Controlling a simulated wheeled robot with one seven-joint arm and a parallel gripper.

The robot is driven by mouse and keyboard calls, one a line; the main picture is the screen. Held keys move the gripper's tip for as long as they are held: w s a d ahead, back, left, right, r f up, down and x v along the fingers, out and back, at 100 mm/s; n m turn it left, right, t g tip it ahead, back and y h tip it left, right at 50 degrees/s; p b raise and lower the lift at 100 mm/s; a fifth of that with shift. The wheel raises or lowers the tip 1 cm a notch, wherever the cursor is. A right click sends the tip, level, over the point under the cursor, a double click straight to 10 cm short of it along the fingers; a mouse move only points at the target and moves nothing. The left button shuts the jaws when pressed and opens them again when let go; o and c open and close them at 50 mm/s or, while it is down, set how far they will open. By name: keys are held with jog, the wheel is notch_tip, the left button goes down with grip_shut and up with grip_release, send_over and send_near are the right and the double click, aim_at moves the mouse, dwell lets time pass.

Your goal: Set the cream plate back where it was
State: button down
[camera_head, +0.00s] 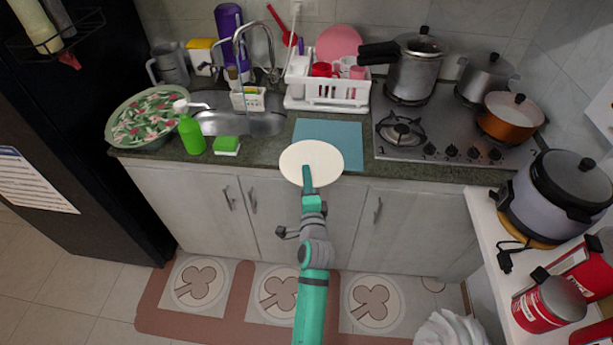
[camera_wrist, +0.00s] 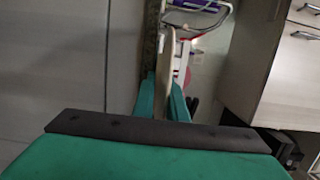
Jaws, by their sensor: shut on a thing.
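The cream plate (camera_head: 318,156) is round and pale, in the middle of the head view, in front of the counter's front edge and overlapping the teal mat in the picture. My gripper (camera_head: 307,178) is shut on the plate's near rim. In the wrist view the plate (camera_wrist: 168,62) shows edge-on as a thin pale strip, between the green fingers of my gripper (camera_wrist: 166,98). Whether the plate touches the counter cannot be told.
A teal mat (camera_head: 338,133) lies on the counter behind the plate. A white dish rack (camera_head: 330,92) stands behind it. The sink (camera_head: 262,124), green sponge (camera_head: 227,145) and green bottle (camera_head: 190,133) are left. The stove (camera_head: 450,150) is right.

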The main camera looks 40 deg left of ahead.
jog(key=c, duration=1.8)
grip_release()
jog(key=shift+o, duration=0.2)
jog(key=v, duration=1.2)
jog(key=shift+d, duration=0.1)
